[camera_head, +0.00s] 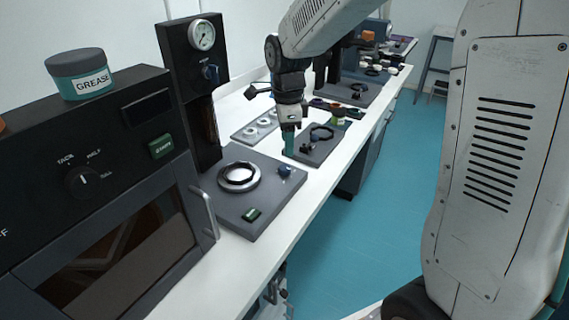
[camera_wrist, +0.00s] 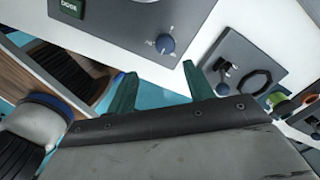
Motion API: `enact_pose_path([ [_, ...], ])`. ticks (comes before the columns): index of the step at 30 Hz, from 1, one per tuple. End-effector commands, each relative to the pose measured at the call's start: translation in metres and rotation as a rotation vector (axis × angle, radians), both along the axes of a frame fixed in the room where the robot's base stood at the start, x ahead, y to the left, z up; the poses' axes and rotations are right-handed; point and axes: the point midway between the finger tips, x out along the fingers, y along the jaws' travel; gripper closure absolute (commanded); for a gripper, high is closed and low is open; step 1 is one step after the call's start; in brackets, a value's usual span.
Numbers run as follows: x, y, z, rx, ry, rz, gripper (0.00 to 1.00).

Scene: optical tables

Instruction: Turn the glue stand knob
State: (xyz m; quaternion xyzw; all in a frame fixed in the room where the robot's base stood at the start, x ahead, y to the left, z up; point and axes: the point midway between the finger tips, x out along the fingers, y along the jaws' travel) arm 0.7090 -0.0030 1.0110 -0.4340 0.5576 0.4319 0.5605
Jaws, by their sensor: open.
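A grey base plate (camera_head: 228,207) carries a metal ring, a green button (camera_head: 251,215) and a dark blue knob (camera_head: 285,171). A black column with a pressure gauge and another blue knob (camera_head: 210,72) stands at its back. No label shows which knob is the glue stand's. In the wrist view the plate's blue knob (camera_wrist: 165,44) lies beyond the fingertips, apart from them. My gripper (camera_wrist: 162,85) is open and empty, its teal fingers spread. In the head view my gripper (camera_head: 289,138) is over the bench, beyond the plate's knob, with its fingers pointing down.
A black oven (camera_head: 100,165) with a grease jar (camera_head: 80,75) on top stands at the left. A second grey plate with a dark ring (camera_head: 318,146) lies near my gripper. A small tray with white rings (camera_head: 256,126) lies behind. The teal floor is free.

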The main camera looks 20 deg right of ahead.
Motion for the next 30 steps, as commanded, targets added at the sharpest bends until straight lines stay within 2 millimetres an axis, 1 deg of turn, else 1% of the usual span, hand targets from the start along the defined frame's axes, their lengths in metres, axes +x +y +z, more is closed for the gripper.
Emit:
enact_pose_path([
  [1, 0.006, 0.001, -0.007, 0.0, 0.005, -0.04, 0.48],
  [2, 0.009, 0.002, -0.009, 0.0, 0.005, -0.06, 0.48],
  [5, 0.013, 0.002, -0.017, 0.0, 0.006, -0.097, 0.48],
  [8, 0.013, 0.002, -0.029, 0.0, 0.009, -0.103, 0.48],
  [15, 0.012, 0.002, -0.068, 0.0, 0.009, -0.101, 0.48],
  [18, 0.013, 0.002, -0.08, 0.0, 0.009, -0.101, 0.48],
  [24, 0.013, 0.002, -0.091, 0.0, 0.006, -0.1, 0.48],
  [30, 0.013, 0.002, -0.091, 0.0, 0.005, -0.1, 0.48],
])
